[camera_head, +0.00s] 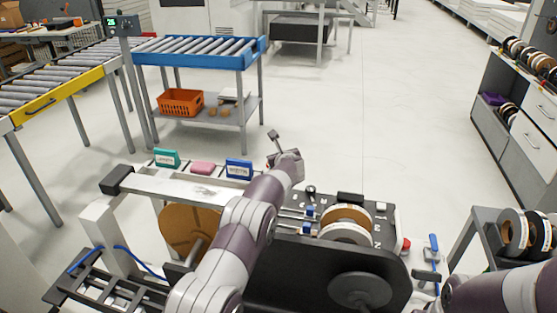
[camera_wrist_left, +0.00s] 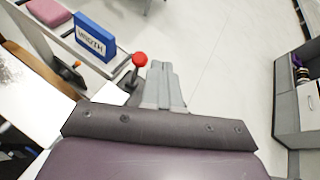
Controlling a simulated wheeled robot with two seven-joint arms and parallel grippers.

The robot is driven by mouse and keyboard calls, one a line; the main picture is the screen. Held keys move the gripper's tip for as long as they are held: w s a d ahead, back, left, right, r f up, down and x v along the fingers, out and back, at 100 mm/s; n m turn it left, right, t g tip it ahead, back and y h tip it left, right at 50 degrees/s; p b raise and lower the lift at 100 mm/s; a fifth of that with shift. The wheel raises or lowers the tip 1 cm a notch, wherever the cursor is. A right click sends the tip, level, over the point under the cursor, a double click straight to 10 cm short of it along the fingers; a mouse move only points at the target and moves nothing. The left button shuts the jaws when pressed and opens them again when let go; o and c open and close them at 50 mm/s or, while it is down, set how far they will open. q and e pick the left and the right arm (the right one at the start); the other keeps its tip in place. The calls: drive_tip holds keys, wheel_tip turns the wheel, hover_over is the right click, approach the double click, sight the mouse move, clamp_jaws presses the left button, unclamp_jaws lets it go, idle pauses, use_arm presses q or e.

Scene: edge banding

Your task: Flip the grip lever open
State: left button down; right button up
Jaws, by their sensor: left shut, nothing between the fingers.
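The grip lever, taken to be the stem with a red ball knob (camera_wrist_left: 139,60), stands at the end of the pale bench rail in the left wrist view. My left gripper (camera_wrist_left: 163,82) is shut and empty, its fingers just right of the knob; whether they touch it I cannot tell. In the head view my left gripper (camera_head: 274,137) is above the far right end of the rail, and I cannot make out the lever there, near my wrist. Only a part of my right arm shows at the bottom right; its gripper is not seen.
A blue labelled block (camera_head: 239,169), a pink block (camera_head: 203,168) and a green block (camera_head: 167,158) stand along the rail (camera_head: 180,187). The dark machine panel (camera_head: 330,262) with tape rolls (camera_head: 345,226) is right of my left arm. Open floor (camera_head: 370,120) lies beyond.

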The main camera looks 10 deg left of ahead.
use_arm(q)
drive_tip(key=s+n+g+h, duration=0.2)
drive_tip(key=s+n+g, duration=0.3)
drive_tip(key=s+n, duration=0.9)
drive_tip(key=s+d+n+g+h, duration=0.1)
drive_tip(key=s+n+g, duration=0.4)
drive_tip(key=s+n, duration=1)
drive_tip(key=s+f+h, duration=0.1)
drive_tip(key=s, duration=2.1)
drive_tip(key=shift+d+g+h, duration=0.15)
drive_tip(key=shift+g+h, duration=0.15)
drive_tip(key=shift+g, duration=0.1)
drive_tip(key=shift+d, duration=0.1)
